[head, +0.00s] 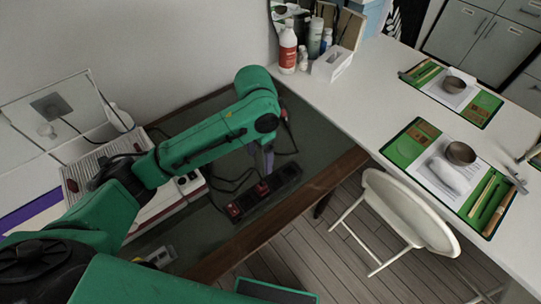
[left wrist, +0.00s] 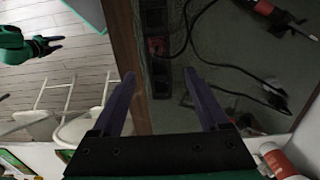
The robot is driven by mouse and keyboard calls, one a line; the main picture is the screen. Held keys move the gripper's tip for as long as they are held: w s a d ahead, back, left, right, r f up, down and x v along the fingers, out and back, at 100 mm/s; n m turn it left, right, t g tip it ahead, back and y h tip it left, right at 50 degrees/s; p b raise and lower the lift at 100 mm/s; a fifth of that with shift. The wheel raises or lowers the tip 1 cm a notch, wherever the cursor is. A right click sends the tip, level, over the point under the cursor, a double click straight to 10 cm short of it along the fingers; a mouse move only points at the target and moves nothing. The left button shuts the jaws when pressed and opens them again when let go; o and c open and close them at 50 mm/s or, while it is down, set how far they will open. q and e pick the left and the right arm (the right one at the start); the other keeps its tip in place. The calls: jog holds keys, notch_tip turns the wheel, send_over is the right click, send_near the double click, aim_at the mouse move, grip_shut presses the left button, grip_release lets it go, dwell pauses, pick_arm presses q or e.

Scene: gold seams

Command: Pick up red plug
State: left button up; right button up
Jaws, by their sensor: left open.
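A black power strip (head: 283,180) lies on the dark green desk surface, with a red plug (head: 262,189) at its middle and another red part (head: 235,209) at its near end. In the left wrist view the strip (left wrist: 160,85) runs up the picture, and a red plug (left wrist: 156,46) shows on it. My left gripper (head: 266,158) points down just above the strip. Its two purple fingers (left wrist: 159,73) are apart, with nothing between them, on either side of the strip in that view. My right gripper (left wrist: 50,43) shows small at the upper left of the wrist view; its jaws are unclear.
Black cables (head: 232,183) lie beside the strip. A red-handled tool (left wrist: 264,8) and a black connector (left wrist: 275,98) lie on the surface. A wooden edge (head: 325,181) borders it. A white table (head: 385,85) holds bottles (head: 288,50) and place settings. A white chair (head: 410,215) stands right.

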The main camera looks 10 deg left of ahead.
pick_arm(q)
jog(key=w, duration=0.1)
send_over(262, 185)
jog(key=s, duration=0.1)
jog(key=f, duration=0.6)
jog(key=shift+s+a+f+p, duration=0.1)
jog(key=shift+a+f+p, duration=0.1)
jog(key=shift+f+p, duration=0.2)
jog(key=f, duration=0.4)
jog(key=w+f+p, duration=0.1)
jog(key=f, duration=0.1)
jog(key=shift+d+f, duration=0.15)
jog(key=shift+f, duration=0.35)
jog(key=shift+c, duration=1.2)
jog(key=shift+w, duration=0.1)
grip_shut()
pick_arm(e)
jog(key=shift+s+r, duration=0.6)
jog(key=shift+r, duration=0.35)
